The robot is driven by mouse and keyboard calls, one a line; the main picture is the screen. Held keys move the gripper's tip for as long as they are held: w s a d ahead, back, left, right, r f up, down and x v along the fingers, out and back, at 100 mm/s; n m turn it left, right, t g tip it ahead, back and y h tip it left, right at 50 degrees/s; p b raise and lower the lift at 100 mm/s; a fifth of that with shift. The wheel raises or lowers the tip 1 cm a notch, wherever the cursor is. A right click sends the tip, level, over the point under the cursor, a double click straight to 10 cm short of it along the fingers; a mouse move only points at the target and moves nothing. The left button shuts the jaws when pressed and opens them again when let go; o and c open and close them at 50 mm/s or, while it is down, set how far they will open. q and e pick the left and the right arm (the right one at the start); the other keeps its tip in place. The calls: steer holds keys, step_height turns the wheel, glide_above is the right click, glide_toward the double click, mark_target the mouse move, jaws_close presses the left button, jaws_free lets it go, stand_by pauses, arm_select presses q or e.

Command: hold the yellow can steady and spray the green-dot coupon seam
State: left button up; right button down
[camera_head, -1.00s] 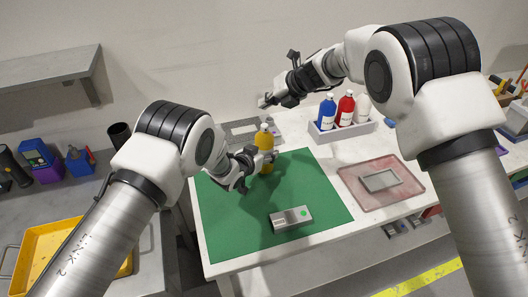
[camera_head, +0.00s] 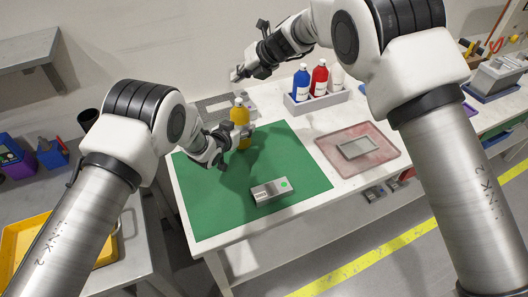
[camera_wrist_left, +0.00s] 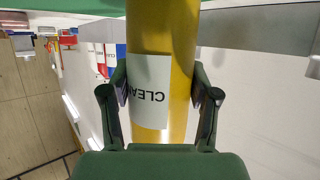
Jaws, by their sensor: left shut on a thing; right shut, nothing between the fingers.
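The yellow can (camera_head: 239,115) stands upright at the back of the green mat (camera_head: 207,207) in the head view. My left gripper (camera_head: 236,134) is shut on it from the front. In the left wrist view the yellow can (camera_wrist_left: 178,40) fills the space between my fingers (camera_wrist_left: 160,97), with a white label reading "CLEA" upside down. The grey coupon (camera_head: 268,193) with a green dot (camera_head: 284,185) lies on the front part of the mat; its seam is too small to make out. My right gripper (camera_head: 236,75) is shut and empty, above and behind the can.
A grey rack (camera_head: 318,101) holds blue (camera_head: 302,80), red (camera_head: 320,76) and white bottles at the back. A reddish tray (camera_head: 378,141) with a grey plate (camera_head: 358,147) lies right of the mat. The mat around the coupon is clear.

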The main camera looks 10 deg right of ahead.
stand_by(0.3)
arm_select(q)
steer(key=o, duration=1.5)
steer(key=v, duration=1.1)
steer(key=shift+s+a+r, duration=0.1)
steer(key=shift+s+a, duration=0.2)
